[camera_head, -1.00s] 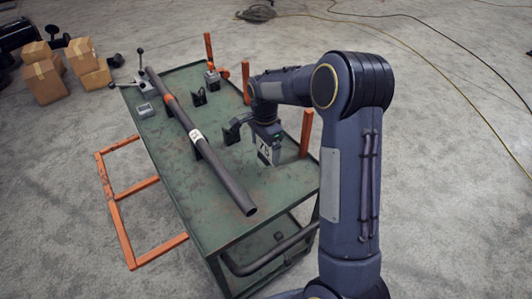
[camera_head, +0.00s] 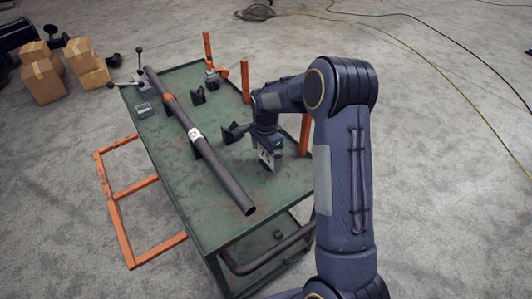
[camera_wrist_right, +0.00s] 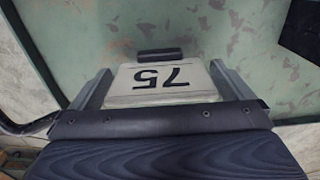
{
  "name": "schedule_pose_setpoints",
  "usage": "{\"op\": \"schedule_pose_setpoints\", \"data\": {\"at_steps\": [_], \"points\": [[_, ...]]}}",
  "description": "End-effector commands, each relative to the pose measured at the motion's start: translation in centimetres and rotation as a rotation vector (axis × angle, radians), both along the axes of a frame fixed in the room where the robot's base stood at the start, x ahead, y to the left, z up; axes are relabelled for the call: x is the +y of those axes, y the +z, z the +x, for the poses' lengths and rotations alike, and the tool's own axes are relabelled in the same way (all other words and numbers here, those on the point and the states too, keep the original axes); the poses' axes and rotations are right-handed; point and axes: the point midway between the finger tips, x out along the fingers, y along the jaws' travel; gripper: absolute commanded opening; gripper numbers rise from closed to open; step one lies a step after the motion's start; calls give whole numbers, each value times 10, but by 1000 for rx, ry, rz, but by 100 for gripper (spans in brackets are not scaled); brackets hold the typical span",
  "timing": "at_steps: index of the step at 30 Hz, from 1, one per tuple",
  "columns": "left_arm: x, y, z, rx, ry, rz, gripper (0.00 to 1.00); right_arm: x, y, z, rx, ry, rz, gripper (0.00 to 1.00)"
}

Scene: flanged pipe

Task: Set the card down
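The card (camera_head: 266,158) is white with dark marks. In the right wrist view the card (camera_wrist_right: 160,80) shows a black "75", upside down, between the two fingers. My right gripper (camera_head: 266,149) is shut on the card, over the near right part of the green table. In the right wrist view the gripper (camera_wrist_right: 162,88) has one finger at each side edge of the card. A short dark bar (camera_wrist_right: 160,55) lies just beyond the card's far edge. I cannot tell whether the card touches the table top. My left gripper is not in view.
A long dark pipe (camera_head: 222,172) lies along the green table (camera_head: 215,215), left of the card. A black block (camera_head: 233,132) stands close to the gripper. Orange posts (camera_head: 305,134) rise at the table's right edge. Bare table top lies between pipe and card.

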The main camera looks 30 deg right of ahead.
Motion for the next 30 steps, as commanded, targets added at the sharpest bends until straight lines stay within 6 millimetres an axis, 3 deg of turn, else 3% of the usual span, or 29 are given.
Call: {"op": "schedule_pose_setpoints", "data": {"at_steps": [9, 21, 30], "points": [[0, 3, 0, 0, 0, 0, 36, 0, 12, 1, -2, 0, -1, 100], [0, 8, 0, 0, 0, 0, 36, 0, 93, 1, -4, 0, 0, 100], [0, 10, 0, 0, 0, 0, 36, 0, 127, -3, -7, 13, 8, 100]]}}
